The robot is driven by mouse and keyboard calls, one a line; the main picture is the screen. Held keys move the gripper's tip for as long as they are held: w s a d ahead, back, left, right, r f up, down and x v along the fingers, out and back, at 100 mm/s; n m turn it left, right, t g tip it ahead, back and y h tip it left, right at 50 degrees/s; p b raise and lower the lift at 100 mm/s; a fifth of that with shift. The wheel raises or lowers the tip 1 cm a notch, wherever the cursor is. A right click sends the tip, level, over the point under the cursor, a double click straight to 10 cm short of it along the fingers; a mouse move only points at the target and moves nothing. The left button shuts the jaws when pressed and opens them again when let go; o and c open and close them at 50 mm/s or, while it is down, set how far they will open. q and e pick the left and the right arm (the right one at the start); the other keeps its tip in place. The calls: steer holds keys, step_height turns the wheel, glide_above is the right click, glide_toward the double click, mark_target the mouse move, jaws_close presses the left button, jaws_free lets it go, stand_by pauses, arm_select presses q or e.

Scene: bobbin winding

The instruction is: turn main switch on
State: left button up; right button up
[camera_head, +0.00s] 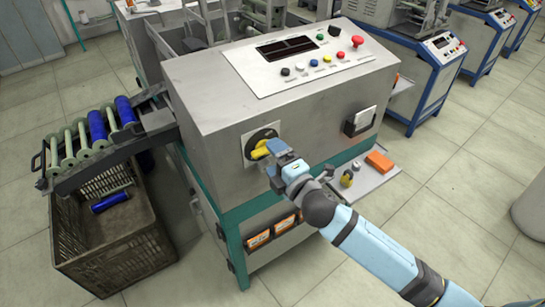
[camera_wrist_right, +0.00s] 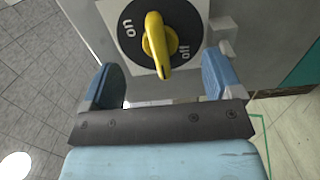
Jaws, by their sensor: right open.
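The main switch is a yellow knob (camera_wrist_right: 155,45) on a black round dial (camera_wrist_right: 178,22) with a white square plate. It sits on the front face of the grey machine cabinet (camera_head: 215,110). The dial reads "on" on the left and "off" on the right in the right wrist view. The knob's handle lies between the two words there; which one it points to I cannot tell. My right gripper (camera_wrist_right: 161,82) is open in front of the switch, its blue fingers apart on either side of the knob. In the head view the right gripper (camera_head: 277,157) partly hides the knob (camera_head: 262,148). My left gripper is out of view.
A control panel (camera_head: 300,55) with coloured buttons and a red mushroom button tops the cabinet. A rack of blue and pale bobbins (camera_head: 85,138) juts out at left above a brown crate (camera_head: 110,240). A small shelf (camera_head: 365,183) with an orange box lies right of my gripper.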

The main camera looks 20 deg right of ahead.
mark_target(269, 153)
steer(key=shift+w+a, duration=0.15)
steer(key=shift+w, duration=0.45)
steer(key=shift+w, duration=0.2)
steer(key=shift+x, duration=1)
steer(key=shift+a, duration=0.1)
